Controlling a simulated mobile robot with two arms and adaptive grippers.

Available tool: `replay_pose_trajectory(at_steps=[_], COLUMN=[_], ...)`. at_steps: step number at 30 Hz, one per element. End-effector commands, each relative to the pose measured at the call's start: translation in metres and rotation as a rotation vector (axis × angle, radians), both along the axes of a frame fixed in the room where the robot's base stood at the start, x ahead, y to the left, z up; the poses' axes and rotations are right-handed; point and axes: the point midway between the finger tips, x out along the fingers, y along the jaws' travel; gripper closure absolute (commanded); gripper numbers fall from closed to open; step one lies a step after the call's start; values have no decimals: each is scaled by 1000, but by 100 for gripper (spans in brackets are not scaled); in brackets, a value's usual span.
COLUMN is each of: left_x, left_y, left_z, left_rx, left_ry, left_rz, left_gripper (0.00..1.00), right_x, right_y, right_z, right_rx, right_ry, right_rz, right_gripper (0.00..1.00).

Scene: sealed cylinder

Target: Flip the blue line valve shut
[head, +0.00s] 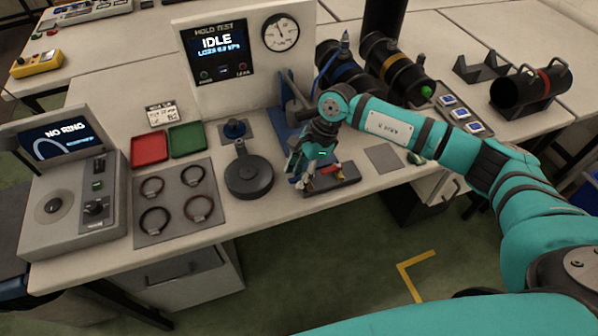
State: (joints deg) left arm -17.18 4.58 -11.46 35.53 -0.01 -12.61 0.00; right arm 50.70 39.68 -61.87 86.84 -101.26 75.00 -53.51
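My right gripper (303,174) points down over the front edge of the table, just left of a low dark block (345,181) with small red and yellow parts (331,170). The gripper and wrist partly cover this block, and I cannot tell whether they touch it. The finger gap is too small to read. A blue stand (287,124) rises behind the wrist. A blue-banded black cylinder (340,72) with a slim blue fitting (345,42) lies behind my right arm. I cannot make out for certain which part is the blue line valve, nor its lever position. My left gripper is out of view.
A gauge panel (215,50) reading IDLE stands behind. A yellow-banded cylinder (393,62) and a red-banded one (530,88) lie at the right. A round black fixture (249,176), ring mat (176,237), red tray (149,150) and green tray (187,140) are left of the gripper.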

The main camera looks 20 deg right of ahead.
Motion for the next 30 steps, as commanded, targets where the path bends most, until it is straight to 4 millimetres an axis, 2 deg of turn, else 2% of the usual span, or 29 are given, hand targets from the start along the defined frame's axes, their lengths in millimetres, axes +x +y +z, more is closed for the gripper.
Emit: replay_pose_trajectory(at_steps=[8,11,21,25,30], left_x=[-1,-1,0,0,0], left_y=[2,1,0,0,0], left_z=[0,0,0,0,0], left_rx=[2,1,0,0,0], left_ry=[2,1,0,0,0], left_rz=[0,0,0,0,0], left_gripper=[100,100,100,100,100], right_x=[0,0,1,1,1], right_y=[-2,-7,-34,-42,-46], right_z=[5,16,82,99,109], right_rx=[0,0,-1,-1,0], right_ry=[-1,-2,-3,-2,1], right_rz=[2,1,0,-1,0], right_gripper=[62,62,62,62,62])
